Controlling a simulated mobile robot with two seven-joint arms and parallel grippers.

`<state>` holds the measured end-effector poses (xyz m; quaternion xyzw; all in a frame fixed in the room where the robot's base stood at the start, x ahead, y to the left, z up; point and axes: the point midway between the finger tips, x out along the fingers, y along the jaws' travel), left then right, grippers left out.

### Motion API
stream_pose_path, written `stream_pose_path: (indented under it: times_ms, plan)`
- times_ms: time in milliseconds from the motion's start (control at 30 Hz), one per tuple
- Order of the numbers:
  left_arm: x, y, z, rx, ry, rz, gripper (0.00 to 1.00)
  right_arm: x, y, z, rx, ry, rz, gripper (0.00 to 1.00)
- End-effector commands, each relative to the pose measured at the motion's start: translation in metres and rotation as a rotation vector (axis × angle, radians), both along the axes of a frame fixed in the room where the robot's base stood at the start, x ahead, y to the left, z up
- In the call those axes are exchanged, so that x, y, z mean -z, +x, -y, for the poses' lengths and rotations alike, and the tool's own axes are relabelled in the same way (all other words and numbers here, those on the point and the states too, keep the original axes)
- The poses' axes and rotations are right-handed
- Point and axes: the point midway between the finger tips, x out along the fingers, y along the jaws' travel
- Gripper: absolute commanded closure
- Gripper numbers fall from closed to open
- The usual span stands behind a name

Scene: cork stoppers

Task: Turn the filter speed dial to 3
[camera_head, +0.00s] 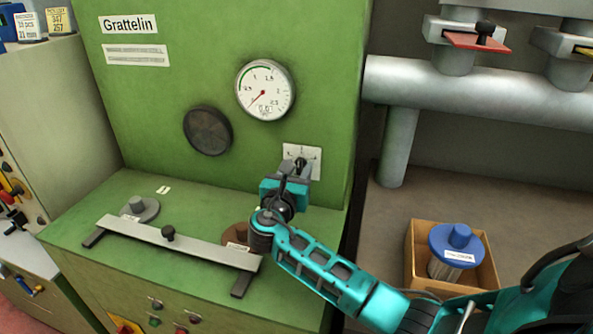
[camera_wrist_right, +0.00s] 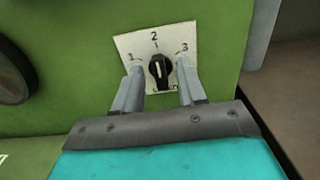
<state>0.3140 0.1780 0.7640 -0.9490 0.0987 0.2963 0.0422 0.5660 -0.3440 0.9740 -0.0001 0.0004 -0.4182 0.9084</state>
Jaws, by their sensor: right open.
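The filter speed dial is a black knob (camera_wrist_right: 159,70) with a white pointer line on a pale square plate (camera_wrist_right: 137,44) marked 1, 2 and 3. In the right wrist view the pointer line stands about upright, toward the 2. In the head view the plate (camera_head: 315,153) is on the front of the green machine, partly hidden by my right gripper (camera_head: 298,168). My right gripper also shows in the wrist view (camera_wrist_right: 159,84). It is open, with one finger on each side of the knob and visible gaps between. My left gripper is not in view.
A round gauge (camera_head: 265,90) and a dark round cap (camera_head: 207,130) are on the green panel (camera_head: 180,75). A grey bar (camera_head: 180,241) with a knob lies across the ledge below. A cardboard box (camera_head: 483,283) with a blue-topped spool (camera_head: 458,241) stands at right.

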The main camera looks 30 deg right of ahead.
Motion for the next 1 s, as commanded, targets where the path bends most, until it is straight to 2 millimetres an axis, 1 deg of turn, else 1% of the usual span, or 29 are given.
stream_pose_path:
  times_ms: [33,67,433,767,1000]
  plan:
    - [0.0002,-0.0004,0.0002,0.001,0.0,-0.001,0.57,-0.0001,-0.0001,-0.0001,0.0,0.0,0.0,0.61]
    - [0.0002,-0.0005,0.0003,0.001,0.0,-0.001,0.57,-0.0001,-0.0001,-0.0001,0.0,0.0,0.0,0.64]
    - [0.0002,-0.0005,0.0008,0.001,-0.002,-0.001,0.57,0.0,-0.0002,-0.0004,0.0,0.0,0.0,1.0]
    - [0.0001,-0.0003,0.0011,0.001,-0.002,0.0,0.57,0.0002,-0.0004,-0.0006,0.0,0.005,0.005,1.0]
    - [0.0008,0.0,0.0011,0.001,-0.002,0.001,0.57,0.0005,-0.0005,-0.0004,0.0,0.055,0.063,1.0]
